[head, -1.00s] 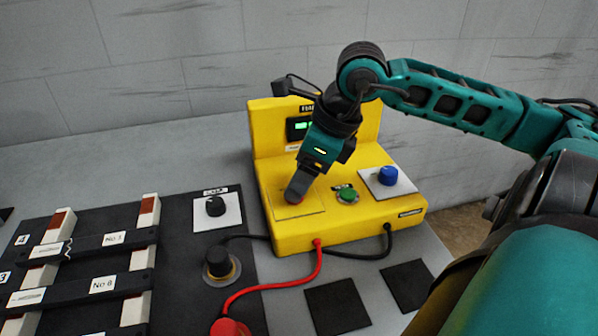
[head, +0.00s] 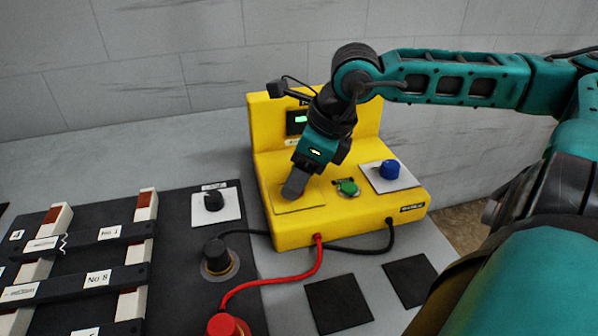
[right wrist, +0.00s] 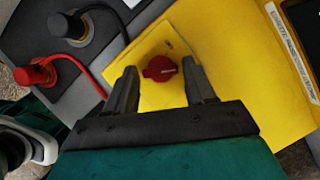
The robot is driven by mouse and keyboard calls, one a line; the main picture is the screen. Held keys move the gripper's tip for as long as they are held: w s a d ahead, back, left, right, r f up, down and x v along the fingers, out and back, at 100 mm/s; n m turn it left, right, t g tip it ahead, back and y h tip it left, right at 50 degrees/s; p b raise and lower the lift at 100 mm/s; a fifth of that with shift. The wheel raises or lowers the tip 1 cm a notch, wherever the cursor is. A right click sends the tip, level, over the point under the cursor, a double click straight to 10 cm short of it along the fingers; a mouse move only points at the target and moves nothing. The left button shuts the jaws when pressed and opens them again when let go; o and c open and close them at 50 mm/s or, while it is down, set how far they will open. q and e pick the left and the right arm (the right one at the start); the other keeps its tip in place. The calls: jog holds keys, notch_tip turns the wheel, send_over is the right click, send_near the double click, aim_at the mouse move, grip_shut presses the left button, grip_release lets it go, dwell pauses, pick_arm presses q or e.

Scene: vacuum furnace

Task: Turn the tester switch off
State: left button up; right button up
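The yellow tester (head: 345,222) stands on the bench against the wall, with a lit green display (head: 300,119). A red rotary knob (right wrist: 160,68) with a pale pointer line sits on its yellow plate (right wrist: 150,98) in the right wrist view. In the head view my right gripper hides this knob. My right gripper (head: 292,190) points down at the plate. In the right wrist view its fingers are open, one on each side of the knob, with gaps between. I cannot tell how far above the knob they are. My left gripper is not in view.
On the tester are a green button (head: 348,188) and a blue knob (head: 389,169). Red (head: 300,277) and black (head: 365,248) leads run from its front. Dark square pads (head: 338,305) lie in front.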

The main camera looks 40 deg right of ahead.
jog(key=c, duration=0.8)
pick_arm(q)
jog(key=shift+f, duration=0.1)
pick_arm(e)
jog(key=shift+o, duration=0.2)
